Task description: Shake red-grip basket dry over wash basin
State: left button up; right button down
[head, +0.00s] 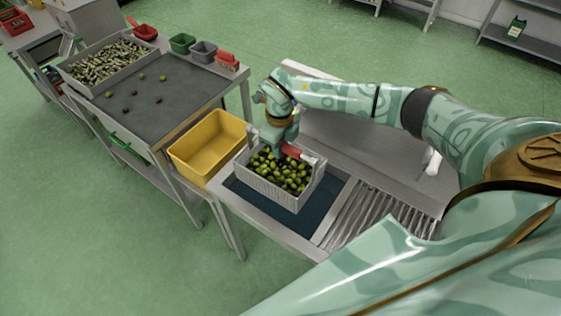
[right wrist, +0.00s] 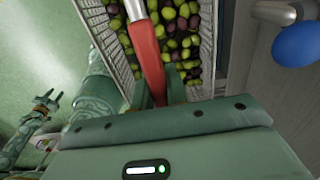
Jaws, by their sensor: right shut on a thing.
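The red-grip basket (head: 270,188) is a pale grey slatted basket full of green and dark olives (head: 284,173). It is over the dark blue wash basin (head: 325,193); I cannot tell how high. My right gripper (head: 290,150) is shut on the basket's red grip (head: 300,154). In the right wrist view the red grip (right wrist: 150,58) runs into the jaws, with basket walls on both sides. The basket looks about level.
A yellow bin (head: 208,145) stands left of the basin. A ribbed draining area (head: 375,217) lies right of it. The grey sorting table (head: 160,100) carries loose olives and an olive-filled tray (head: 108,66). A blue round knob (right wrist: 296,44) is near the basket in the wrist view.

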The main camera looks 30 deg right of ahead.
jog(key=shift+w+d+r, duration=0.1)
jog(key=shift+w+r, duration=0.05)
jog(key=shift+r, duration=1.2)
jog(key=shift+w+r, duration=0.1)
jog(key=shift+r, duration=1.2)
jog(key=f, duration=0.5)
jog(key=shift+s+a+f, duration=0.2)
jog(key=shift+s+f, duration=0.2)
jog(key=shift+w+d+r, duration=0.15)
jog(key=shift+w+r, duration=0.05)
jog(key=shift+w, duration=0.05)
